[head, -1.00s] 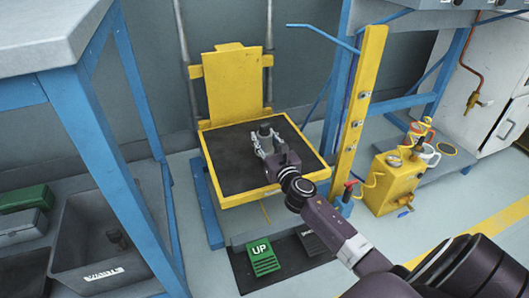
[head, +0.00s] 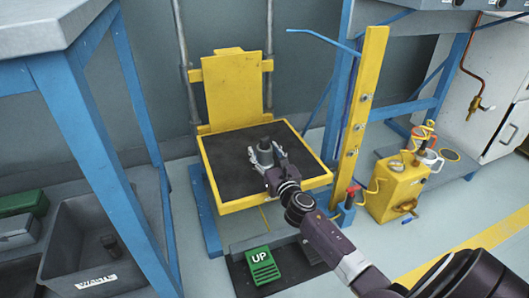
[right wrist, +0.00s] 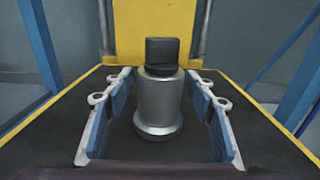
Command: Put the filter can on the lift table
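The filter can (head: 265,154), a silver-grey cylinder with a wider foot and a black top, stands upright on the dark surface of the yellow-rimmed lift table (head: 225,152). In the right wrist view the can (right wrist: 159,105) stands between the blue-padded fingers of my right gripper (right wrist: 158,80). The fingers are spread, with a gap to the can on both sides. In the head view my right gripper (head: 268,163) is at the near side of the can and partly hides its foot. My left gripper is not in view.
A yellow post (head: 358,110) stands right of the table. A green UP pedal (head: 263,266) lies below it. A grey bin (head: 95,268) with a small dark object (head: 110,246) is at lower left. A yellow canister unit (head: 398,188) stands at right.

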